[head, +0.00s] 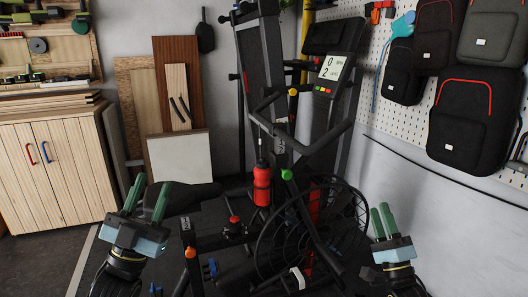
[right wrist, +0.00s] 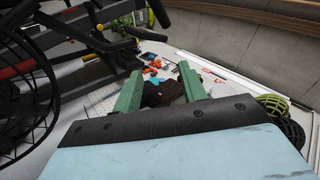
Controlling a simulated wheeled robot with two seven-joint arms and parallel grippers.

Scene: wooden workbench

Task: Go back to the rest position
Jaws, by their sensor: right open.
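My left gripper (head: 150,186) is in the lower left of the head view, with its green fingers pointing up. The fingers stand apart, with nothing seen between them. My right gripper (head: 380,208) is in the lower right of the head view, also pointing up. Its fingers overlap from that angle. In the right wrist view my right gripper (right wrist: 160,69) shows its two green fingers spread apart. No held object is visible between them; dark and orange things show in the background beyond.
An exercise bike (head: 308,222) with a screen (head: 331,72) and a red bottle (head: 262,186) stands between my grippers. A wooden cabinet (head: 50,172) is at the left. Leaning boards (head: 180,160) stand by the back wall. Black backpacks (head: 470,125) hang on the right pegboard.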

